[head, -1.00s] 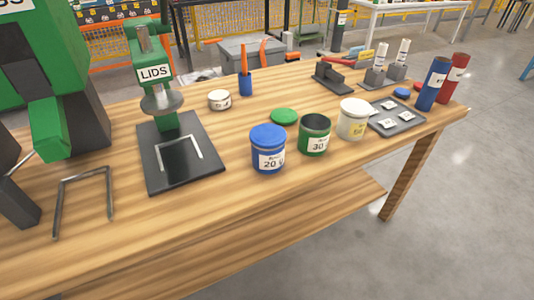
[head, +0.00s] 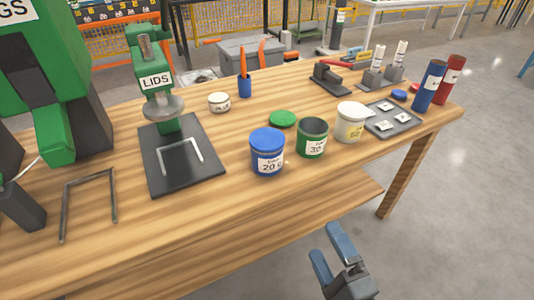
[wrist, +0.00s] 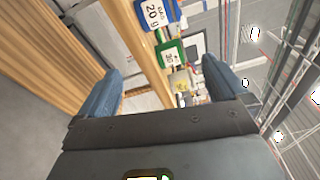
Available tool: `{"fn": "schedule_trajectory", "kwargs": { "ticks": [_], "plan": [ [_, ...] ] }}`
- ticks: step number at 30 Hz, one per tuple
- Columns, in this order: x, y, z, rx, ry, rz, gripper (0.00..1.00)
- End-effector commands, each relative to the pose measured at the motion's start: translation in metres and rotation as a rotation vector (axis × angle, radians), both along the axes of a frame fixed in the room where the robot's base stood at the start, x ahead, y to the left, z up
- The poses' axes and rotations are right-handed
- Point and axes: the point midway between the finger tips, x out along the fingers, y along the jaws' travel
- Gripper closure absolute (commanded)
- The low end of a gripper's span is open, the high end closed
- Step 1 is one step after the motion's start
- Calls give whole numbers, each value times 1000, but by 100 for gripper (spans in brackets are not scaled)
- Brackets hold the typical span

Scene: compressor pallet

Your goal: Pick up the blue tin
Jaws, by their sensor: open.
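The blue tin (head: 267,152) stands upright on the wooden table near its front edge, with a blue lid and a white label reading 20. It also shows at the top of the wrist view (wrist: 160,12), sideways and partly cut off by the frame. My gripper (head: 331,259) is open and empty. It is in front of the table, below and to the right of the blue tin in the head view, and apart from it. In the wrist view the two blue fingers (wrist: 160,88) are spread wide with nothing between them touching.
Right of the blue tin stand an open green tin (head: 312,138) and a white tin (head: 350,123). A green lid (head: 283,119) lies behind. The LIDS press (head: 160,115) stands left. A grey tray (head: 390,119) and upright tubes (head: 430,86) are at the right.

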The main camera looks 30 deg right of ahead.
Motion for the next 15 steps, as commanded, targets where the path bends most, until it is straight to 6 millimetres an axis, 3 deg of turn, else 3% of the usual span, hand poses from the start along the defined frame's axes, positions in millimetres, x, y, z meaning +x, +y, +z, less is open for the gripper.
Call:
{"fn": "schedule_trajectory", "kwargs": {
  "ticks": [1,9,15],
  "plan": [
    [24,-1,2,126,-39,-13,0],
    [135,-3,4,830,-210,-77,0],
    [195,-1,11,1209,-297,-104,0]
  ]
}}
